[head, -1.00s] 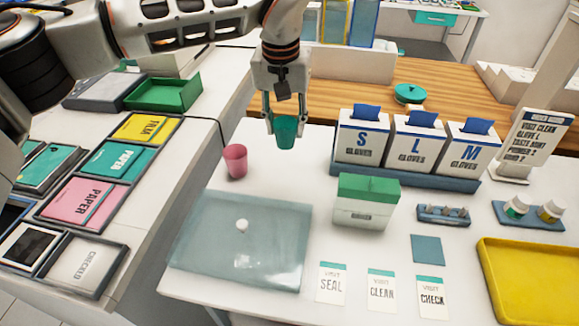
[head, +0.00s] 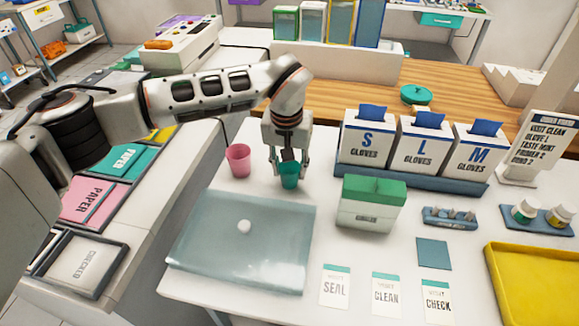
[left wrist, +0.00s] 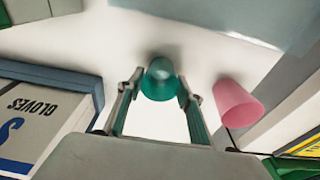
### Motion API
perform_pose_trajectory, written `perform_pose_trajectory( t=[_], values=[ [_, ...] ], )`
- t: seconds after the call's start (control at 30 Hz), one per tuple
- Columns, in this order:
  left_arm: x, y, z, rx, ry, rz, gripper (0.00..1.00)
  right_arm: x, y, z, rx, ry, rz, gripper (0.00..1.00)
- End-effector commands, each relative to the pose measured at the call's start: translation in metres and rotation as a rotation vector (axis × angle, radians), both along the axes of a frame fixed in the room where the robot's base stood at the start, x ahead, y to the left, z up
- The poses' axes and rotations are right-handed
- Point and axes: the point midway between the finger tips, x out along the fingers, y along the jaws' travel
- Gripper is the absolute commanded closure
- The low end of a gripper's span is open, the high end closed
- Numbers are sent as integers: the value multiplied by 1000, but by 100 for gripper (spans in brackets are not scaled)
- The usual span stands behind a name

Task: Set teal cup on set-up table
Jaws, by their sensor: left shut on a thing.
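The teal cup (head: 289,176) is between the fingers of my left gripper (head: 288,166), which is shut on it. The cup is upright, low over the white set-up table (head: 335,258), just behind the translucent blue-grey mat. I cannot tell whether its base touches the table. In the left wrist view the teal cup (left wrist: 160,80) sits between the two fingertips (left wrist: 158,88). A pink cup (head: 238,160) stands on the table just left of the gripper; it also shows in the left wrist view (left wrist: 236,103). My right gripper is not in view.
Glove boxes (head: 367,138) stand in a rack right of the gripper. A green-lidded box (head: 368,205) is in front of them. The mat (head: 242,265) holds a small white ball. A yellow tray (head: 530,285) is at the right. Bare table lies around the cup.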

Motion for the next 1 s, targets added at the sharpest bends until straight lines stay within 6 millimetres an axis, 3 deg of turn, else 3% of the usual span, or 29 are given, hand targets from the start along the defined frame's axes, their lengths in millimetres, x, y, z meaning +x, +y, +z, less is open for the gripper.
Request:
perform_pose_trajectory(
  t=[0.3, 0.33, 0.37, 0.77, 1.0],
  values=[
    [0, 0, -1, 0, -1, 0, 85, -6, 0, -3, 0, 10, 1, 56],
    [0, 0, -1, 0, -1, 0, 56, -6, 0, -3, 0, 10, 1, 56],
    [0, 0, -1, 0, -1, 0, 49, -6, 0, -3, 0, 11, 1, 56],
    [0, 0, 2, -1, -3, 0, 47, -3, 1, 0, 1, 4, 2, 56],
    [-3, 1, 38, 0, -9, -2, 47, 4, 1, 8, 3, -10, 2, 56]
  ],
)
